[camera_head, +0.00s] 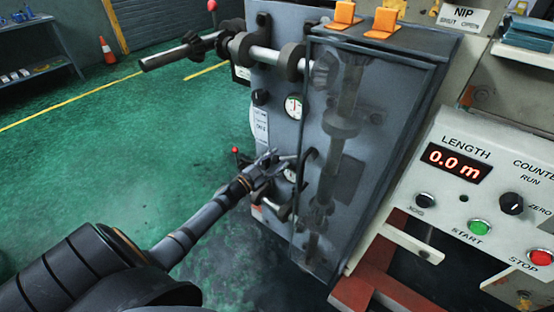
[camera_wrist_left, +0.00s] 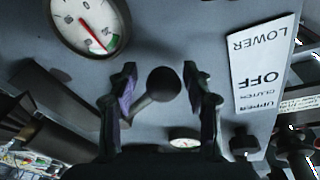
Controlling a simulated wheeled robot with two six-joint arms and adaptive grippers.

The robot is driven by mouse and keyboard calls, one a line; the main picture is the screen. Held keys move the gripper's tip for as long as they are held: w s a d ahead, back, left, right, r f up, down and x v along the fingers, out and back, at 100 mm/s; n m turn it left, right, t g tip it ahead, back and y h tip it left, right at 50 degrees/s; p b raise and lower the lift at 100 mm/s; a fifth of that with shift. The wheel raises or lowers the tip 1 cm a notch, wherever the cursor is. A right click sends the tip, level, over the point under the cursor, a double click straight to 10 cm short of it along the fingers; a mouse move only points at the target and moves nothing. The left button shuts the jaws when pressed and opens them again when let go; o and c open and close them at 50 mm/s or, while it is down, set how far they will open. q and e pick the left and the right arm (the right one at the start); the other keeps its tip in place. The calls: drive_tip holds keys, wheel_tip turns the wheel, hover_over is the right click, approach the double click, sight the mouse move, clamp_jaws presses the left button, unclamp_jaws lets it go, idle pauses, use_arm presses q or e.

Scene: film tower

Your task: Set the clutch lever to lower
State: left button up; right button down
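The clutch lever shows in the left wrist view as a dark ball knob (camera_wrist_left: 164,84) on a short stem that runs to the lower left. My left gripper (camera_wrist_left: 157,88) is open, with one finger on each side of the knob and a visible gap to each. In the head view my left gripper (camera_head: 277,160) is at the grey panel's front and hides the lever. The clutch label (camera_wrist_left: 262,75) appears upside down beside the gripper, reading LOWER, OFF and UPPER. I cannot tell which mark the lever points to. My right gripper is not in view.
A gauge (camera_wrist_left: 88,24) is close to the fingers; another (camera_head: 293,107) is higher on the panel. A black knob (camera_head: 261,97) sits above the label. A red-ball lever (camera_head: 236,150) stands left of my gripper. A clear-fronted housing (camera_head: 385,110) is to the right. Green floor is open left.

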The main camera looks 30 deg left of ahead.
use_arm(q)
drive_tip(key=shift+r, duration=0.1)
drive_tip(key=shift+s, duration=0.1)
drive_tip(key=v, duration=1.1)
drive_tip(key=shift+s, duration=0.35)
drive_tip(key=shift+a, duration=0.1)
